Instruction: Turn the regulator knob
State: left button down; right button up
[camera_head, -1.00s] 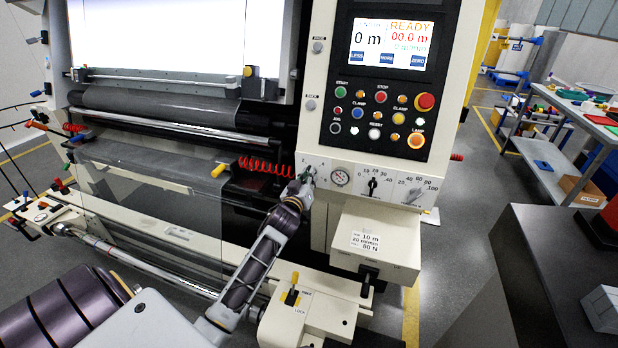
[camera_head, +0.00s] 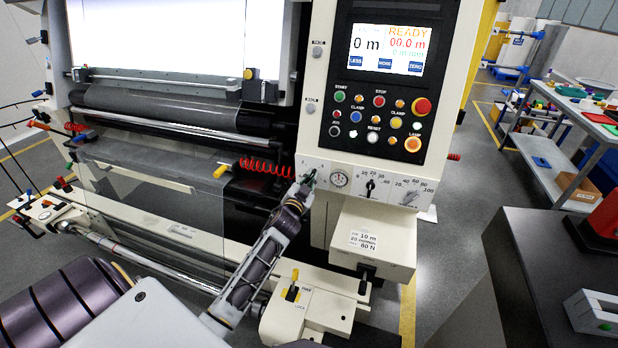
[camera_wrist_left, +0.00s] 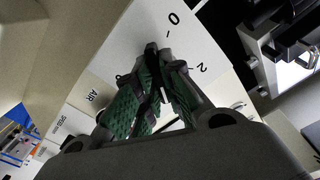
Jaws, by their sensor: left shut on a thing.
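The regulator knob (camera_wrist_left: 163,92) is a small dark part on the light panel, mostly hidden between my fingers in the left wrist view. My left gripper (camera_wrist_left: 158,72) is shut on it, its green finger pads on either side. The marks 0 and 2 and the word AIR show on the panel around it. My right gripper is not in view.
Two dial knobs sit right of the gauge, the nearer one with a black pointer (camera_head: 370,187). Push buttons and a screen (camera_head: 386,49) reading READY are above. A red coiled hose (camera_head: 265,167) is to the left. A white box (camera_head: 372,240) juts out below the panel.

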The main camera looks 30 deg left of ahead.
pick_arm(q)
jog(key=shift+m, duration=1.1)
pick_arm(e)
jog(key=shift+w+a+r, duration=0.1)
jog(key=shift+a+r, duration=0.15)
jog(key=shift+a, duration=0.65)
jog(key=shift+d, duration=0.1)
pick_arm(q)
jog(key=c, duration=1.5)
grip_release()
jog(key=shift+c, duration=0.2)
jog(key=v, duration=1.2)
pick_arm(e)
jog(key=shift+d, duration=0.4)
pick_arm(q)
jog(key=shift+f, duration=0.1)
